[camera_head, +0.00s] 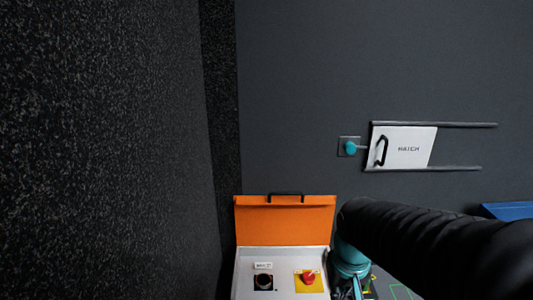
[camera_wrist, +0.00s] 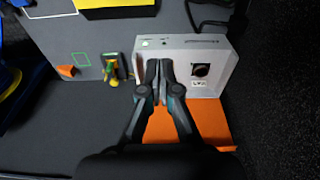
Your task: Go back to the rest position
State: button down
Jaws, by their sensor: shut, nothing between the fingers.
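My gripper (camera_wrist: 159,66) is shut and empty in the wrist view. Its fingers reach over the white control box (camera_wrist: 222,52) and hide part of its panel; I cannot tell whether they touch it. In the head view the box (camera_head: 243,288) stands at the bottom with its orange lid (camera_head: 285,222) raised. It bears a black round control (camera_head: 264,282) and a red knob on a yellow plate (camera_head: 308,278). My black-sleeved arm comes in from the right beside the box, and the fingertips are not clear there.
A white hatch panel (camera_head: 409,148) sits between two rails on the grey wall, with a teal knob (camera_head: 351,148) at its left. A green and yellow item (camera_wrist: 113,70) stands beside the box. A dark speckled wall (camera_head: 100,150) fills the left.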

jog(key=s+r+t+p, duration=0.2)
jog(key=s+r+t, duration=0.2)
jog(key=s+r, duration=0.4)
notch_tip(320, 180, up, 2)
jog(key=shift+d+r, duration=0.2)
jog(key=shift+d, duration=0.25)
jog(key=shift+f, duration=0.1)
dwell(0.4)
